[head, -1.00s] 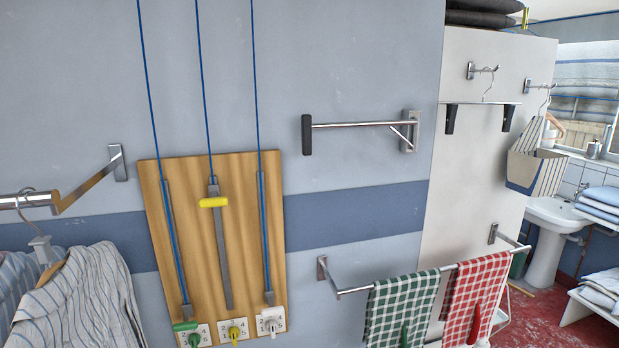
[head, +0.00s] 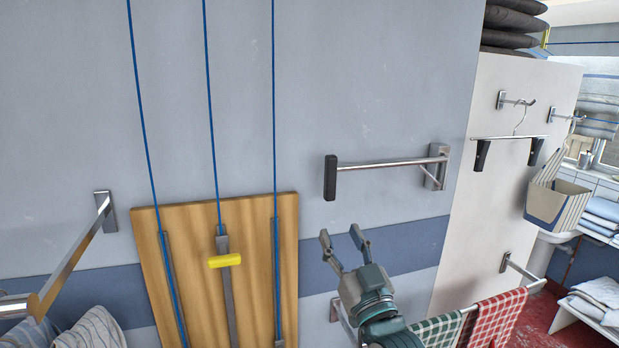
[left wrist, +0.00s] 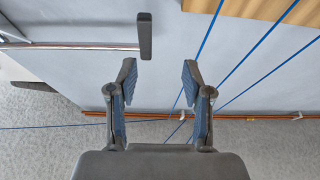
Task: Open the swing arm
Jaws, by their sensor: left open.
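The swing arm (head: 390,163) is a chrome bar on a wall bracket (head: 435,167), with a diagonal brace. It lies folded close along the grey wall, and its black end grip (head: 330,178) points left. In the left wrist view the black grip (left wrist: 145,36) hangs at the upper left, beyond the fingertips. My left gripper (head: 341,235) is open and empty, fingers pointing up. It is below the black grip and apart from it in the head view. The left gripper's fingers (left wrist: 158,75) also show in the wrist view with nothing between them. My right gripper is not in view.
A wooden board (head: 270,225) with a yellow handle (head: 225,261) and blue cords is on the wall to the left. A towel rail (head: 485,306) with checked towels is below right. Another metal bar (head: 75,255) juts out at far left. The wall above the swing arm is clear.

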